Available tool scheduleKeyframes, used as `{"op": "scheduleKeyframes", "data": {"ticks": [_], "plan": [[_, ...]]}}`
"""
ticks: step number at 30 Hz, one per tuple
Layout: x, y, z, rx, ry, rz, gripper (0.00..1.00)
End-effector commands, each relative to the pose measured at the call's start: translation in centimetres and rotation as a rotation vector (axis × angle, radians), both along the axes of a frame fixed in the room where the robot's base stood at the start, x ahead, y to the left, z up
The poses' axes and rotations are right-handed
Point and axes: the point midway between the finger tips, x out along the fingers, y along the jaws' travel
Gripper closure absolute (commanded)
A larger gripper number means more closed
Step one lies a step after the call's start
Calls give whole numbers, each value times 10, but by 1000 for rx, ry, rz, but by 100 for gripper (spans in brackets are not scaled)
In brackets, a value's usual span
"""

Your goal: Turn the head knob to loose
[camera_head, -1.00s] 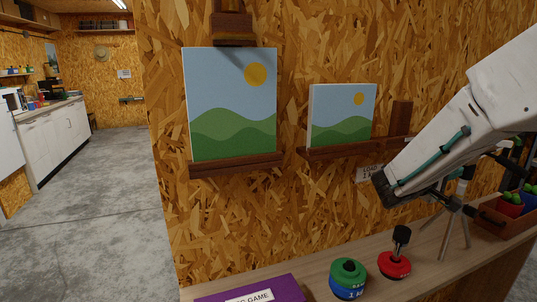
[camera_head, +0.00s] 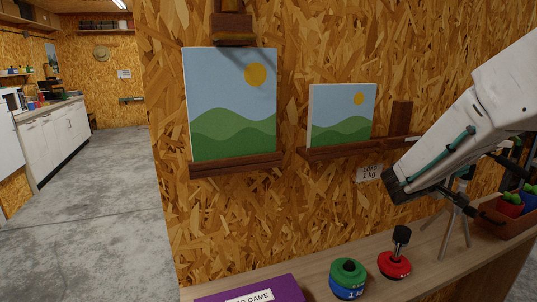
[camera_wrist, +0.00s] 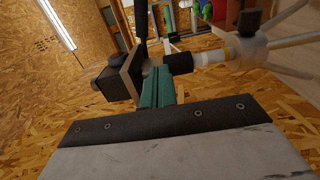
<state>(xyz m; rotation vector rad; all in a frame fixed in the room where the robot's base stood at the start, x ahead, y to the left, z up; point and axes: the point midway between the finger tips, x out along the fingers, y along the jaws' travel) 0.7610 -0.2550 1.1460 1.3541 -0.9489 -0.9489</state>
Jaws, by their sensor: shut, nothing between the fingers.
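The tripod (camera_head: 456,222) stands on the shelf at the right, its upper part largely hidden behind my arm in the head view. My gripper (camera_wrist: 155,70) shows as teal fingers, shut and empty, close to the head. I cannot tell whether it touches.
The shelf (camera_head: 425,262) also holds a green-and-blue weight stack (camera_head: 348,278), a red weight (camera_head: 394,265) with a black knob, a purple game box (camera_head: 250,291) and a potted-plant tray (camera_head: 508,215). Open floor lies left.

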Motion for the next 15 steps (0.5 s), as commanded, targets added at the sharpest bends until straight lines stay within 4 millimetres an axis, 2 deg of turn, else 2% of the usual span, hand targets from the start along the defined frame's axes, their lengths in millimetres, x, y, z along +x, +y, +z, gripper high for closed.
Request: {"op": "scheduleKeyframes", "data": {"ticks": [15], "plan": [[1, 1, 4, -1, -1, 2, 100]]}}
